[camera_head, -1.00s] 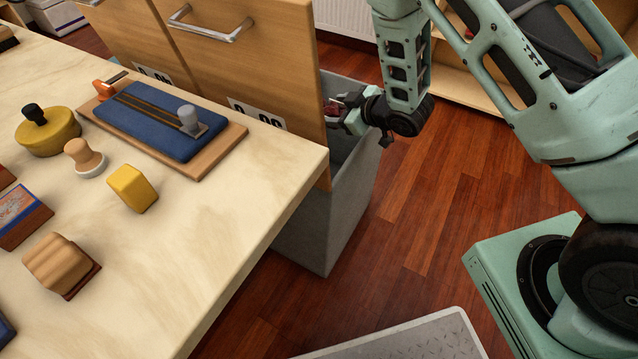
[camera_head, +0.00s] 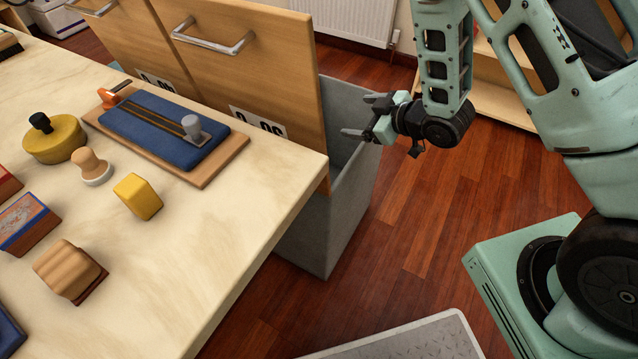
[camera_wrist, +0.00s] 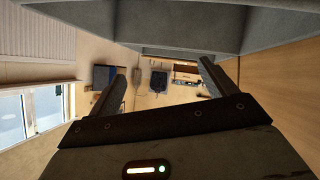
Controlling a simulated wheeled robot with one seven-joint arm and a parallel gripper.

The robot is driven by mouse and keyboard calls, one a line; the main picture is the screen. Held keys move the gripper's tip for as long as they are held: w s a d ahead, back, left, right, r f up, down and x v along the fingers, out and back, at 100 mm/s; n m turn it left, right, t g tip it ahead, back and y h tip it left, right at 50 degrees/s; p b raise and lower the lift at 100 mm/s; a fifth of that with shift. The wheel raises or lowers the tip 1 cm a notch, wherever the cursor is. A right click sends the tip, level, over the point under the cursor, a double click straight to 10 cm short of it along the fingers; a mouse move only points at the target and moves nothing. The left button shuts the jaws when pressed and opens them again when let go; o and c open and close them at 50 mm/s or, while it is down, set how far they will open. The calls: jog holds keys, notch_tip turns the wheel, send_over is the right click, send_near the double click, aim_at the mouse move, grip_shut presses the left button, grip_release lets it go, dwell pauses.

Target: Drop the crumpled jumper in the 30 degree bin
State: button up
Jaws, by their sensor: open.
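The grey bin (camera_head: 330,228) stands at the table's right end, behind a wooden front (camera_head: 245,70) with a handle. A white label (camera_head: 257,122) on that front bears dark figures that I cannot read surely. My gripper (camera_head: 362,116) is open over the bin's right rim, with nothing between its fingers. The wrist view also shows my gripper (camera_wrist: 162,70) with its fingers apart and empty. Grey bin walls (camera_wrist: 150,20) fill the top of that view. The crumpled jumper is not visible in either view; most of the bin's inside is hidden behind the wooden front.
The pale table (camera_head: 215,240) holds a blue padded board (camera_head: 155,130), a yellow block (camera_head: 138,196) and several stamp-like items. A second wooden front (camera_head: 110,45) stands to the left. A radiator (camera_head: 345,18) is behind. The wooden floor (camera_head: 430,220) right of the bin is clear.

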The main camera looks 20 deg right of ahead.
jog(key=p+v, duration=0.6)
jog(key=v, duration=0.3)
jog(key=shift+r, duration=0.1)
dwell(0.3)
